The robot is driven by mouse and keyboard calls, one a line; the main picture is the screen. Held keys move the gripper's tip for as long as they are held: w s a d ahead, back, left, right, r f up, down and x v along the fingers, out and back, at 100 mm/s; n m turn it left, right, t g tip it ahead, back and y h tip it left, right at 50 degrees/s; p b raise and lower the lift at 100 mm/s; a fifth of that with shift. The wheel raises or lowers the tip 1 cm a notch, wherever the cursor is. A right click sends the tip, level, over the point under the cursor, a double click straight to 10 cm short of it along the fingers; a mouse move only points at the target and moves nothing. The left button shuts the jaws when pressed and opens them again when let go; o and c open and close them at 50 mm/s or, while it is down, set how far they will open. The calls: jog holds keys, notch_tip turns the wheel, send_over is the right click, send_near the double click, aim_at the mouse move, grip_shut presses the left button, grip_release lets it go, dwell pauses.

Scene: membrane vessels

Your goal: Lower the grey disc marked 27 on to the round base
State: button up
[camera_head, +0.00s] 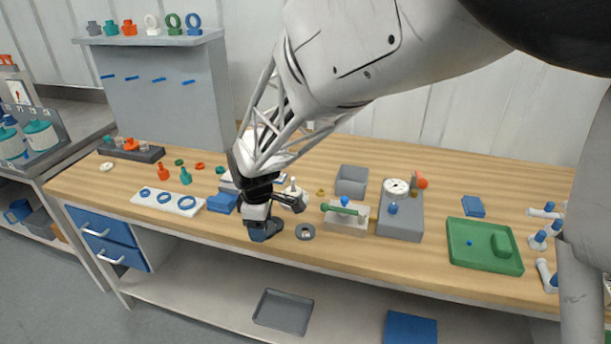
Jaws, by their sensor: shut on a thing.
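My gripper (260,222) is low over the front edge of the bench, left of centre, pointing down. It is shut on a dark grey thing, mostly hidden by the fingers. A dark grey rounded piece (270,230) shows right under and beside the fingertips; I cannot tell whether it is held or stands on the bench. A flat grey ring (305,231) with a pale centre lies on the bench just right of the gripper. No number 27 can be read, and I cannot tell the disc from the round base here.
A clear block with a green rod (345,213) stands to the right, then a grey box (399,219) with a white dial. A white strip with blue rings (168,203) and a blue block (222,203) are left. A green tray (485,262) is far right.

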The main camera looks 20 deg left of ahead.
jog(key=shift+w, duration=0.15)
jog(key=w+r+m, duration=0.1)
jog(key=w+r, duration=0.1)
jog(key=w, duration=0.5)
jog(key=w+r+m, duration=0.1)
jog(key=w, duration=0.7)
jog(key=w+r+m, duration=0.1)
jog(key=w+r, duration=0.1)
jog(key=w, duration=0.6)
jog(key=shift+r+m, duration=0.35)
jog(key=shift+m, duration=0.05)
jog(key=shift+f, duration=0.25)
jog(key=shift+f, duration=3.95)
jog(key=shift+f, duration=0.1)
jog(key=o, duration=1)
